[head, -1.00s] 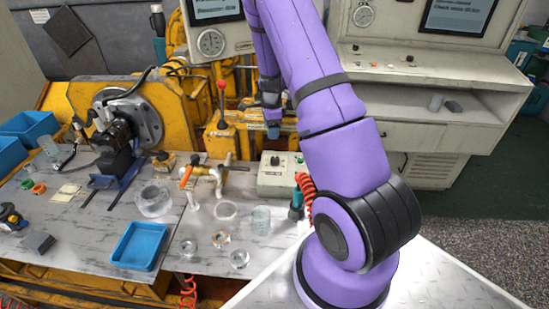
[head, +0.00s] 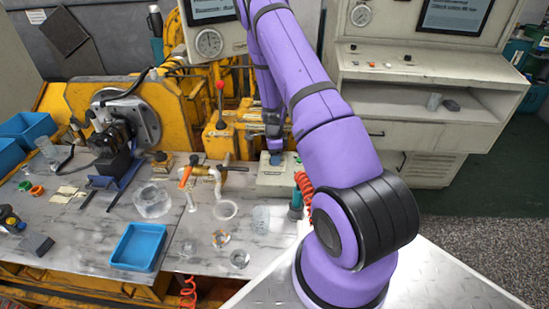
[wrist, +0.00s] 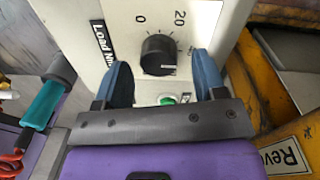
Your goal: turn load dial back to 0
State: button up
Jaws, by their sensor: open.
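The load dial (wrist: 158,55) is a black round knob on a pale panel, seen in the wrist view. The printed numbers 0 and 20 are above it, and a "Load Nm" label is to its left. A white mark shows on the knob's lower right face. My gripper (wrist: 163,68) is open, with one blue fingertip on each side of the knob; I cannot tell whether they touch it. In the head view my gripper (head: 275,157) is down at the pale control box (head: 270,181), and the dial is hidden there.
A green button (wrist: 167,99) sits below the dial, between the fingers. A teal-handled tool (wrist: 42,105) with a red coiled hose is at the left. A yellow machine part (wrist: 265,95) is close on the right. Glassware and a blue tray (head: 138,246) are on the bench.

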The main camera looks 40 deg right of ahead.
jog(key=shift+f, duration=0.6)
jog(key=c, duration=0.9)
